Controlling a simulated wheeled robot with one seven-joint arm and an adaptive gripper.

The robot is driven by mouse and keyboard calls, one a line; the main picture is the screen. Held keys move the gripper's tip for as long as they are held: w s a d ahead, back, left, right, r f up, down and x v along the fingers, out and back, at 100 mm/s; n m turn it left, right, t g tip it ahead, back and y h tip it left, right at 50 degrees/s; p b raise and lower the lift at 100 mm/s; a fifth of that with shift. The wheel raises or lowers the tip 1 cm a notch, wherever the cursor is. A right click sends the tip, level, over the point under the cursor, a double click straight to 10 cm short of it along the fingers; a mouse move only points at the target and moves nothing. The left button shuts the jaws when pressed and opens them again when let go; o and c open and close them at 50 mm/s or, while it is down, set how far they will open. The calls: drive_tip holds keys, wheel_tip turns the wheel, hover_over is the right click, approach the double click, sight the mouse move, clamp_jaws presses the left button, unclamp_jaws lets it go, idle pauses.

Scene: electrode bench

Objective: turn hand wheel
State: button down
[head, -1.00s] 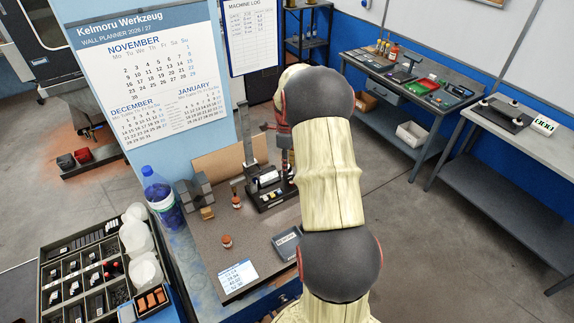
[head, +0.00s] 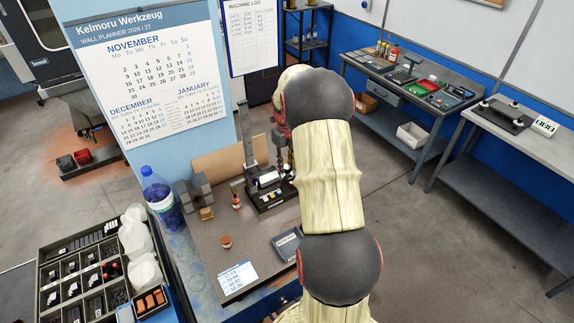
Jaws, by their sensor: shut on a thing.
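The measuring stand (head: 247,140) is a dark upright column on a black base, on the grey plate of the near bench. White and dark parts (head: 267,180) sit on its base. My gripper (head: 286,168) reaches down at the right side of the stand, partly behind my own arm. Its dark fingers look closed at the stand. The hand wheel cannot be made out; my gripper and arm cover that side. The contact between fingers and wheel is hidden.
A parts organizer (head: 90,275) fills the lower left. A wall calendar (head: 146,75) hangs behind.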

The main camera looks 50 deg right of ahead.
sight(286, 166)
drive_tip(key=shift+w, duration=0.1)
idle(0.4)
drive_tip(key=c, duration=1.5)
unclamp_jaws()
drive_tip(key=shift+r, duration=0.1)
drive_tip(key=shift+r, duration=3.9)
